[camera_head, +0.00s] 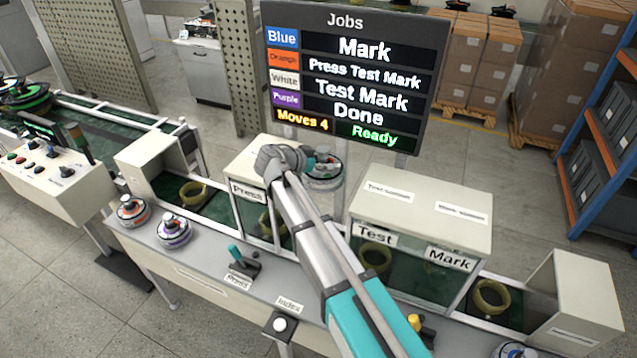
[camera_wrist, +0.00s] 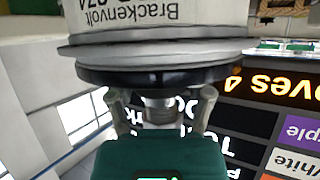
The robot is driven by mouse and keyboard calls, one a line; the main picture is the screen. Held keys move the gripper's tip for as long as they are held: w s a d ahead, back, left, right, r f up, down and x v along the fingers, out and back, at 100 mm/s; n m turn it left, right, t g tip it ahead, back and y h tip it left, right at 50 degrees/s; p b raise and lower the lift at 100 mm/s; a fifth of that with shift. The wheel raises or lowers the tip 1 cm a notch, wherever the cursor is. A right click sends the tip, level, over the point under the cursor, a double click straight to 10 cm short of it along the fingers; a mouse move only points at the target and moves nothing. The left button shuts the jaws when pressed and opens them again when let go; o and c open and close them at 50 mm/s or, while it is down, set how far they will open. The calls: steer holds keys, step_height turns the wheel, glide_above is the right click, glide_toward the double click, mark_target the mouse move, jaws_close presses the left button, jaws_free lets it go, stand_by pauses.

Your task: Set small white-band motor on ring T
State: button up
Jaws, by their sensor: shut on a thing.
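My gripper (camera_head: 321,158) is shut on a motor (camera_head: 324,178) and holds it in the air behind the line, between the Press and Test housings. In the wrist view my gripper (camera_wrist: 160,105) grips the narrow shaft of this motor (camera_wrist: 155,35). Its pale body carries a "Brackenvolt" label; the band looks pale or whitish. An olive ring (camera_head: 376,257) sits behind the clear front of the Test housing (camera_head: 420,210). Other olive rings stand at the left end (camera_head: 193,193), under Press and at the right end (camera_head: 491,297). The ring under Press is partly hidden by my arm.
An orange-band motor (camera_head: 132,211) and a purple-band motor (camera_head: 173,231) stand on the front ledge at left; a blue-marked one (camera_head: 513,350) is cut off at the bottom right. The Press housing (camera_head: 247,165) and jobs board (camera_head: 353,75) are near my gripper. The board reads White: Test Mark.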

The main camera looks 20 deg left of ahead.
step_height(320, 180, down, 23)
steer(key=b, duration=2.3)
steer(key=shift+f, duration=0.15)
steer(key=shift+f+b, duration=2.05)
steer(key=o, duration=1.3)
steer(key=shift+s+r, duration=0.1)
steer(key=shift+p+v, duration=2.65)
steer(key=shift+v, duration=3.25)
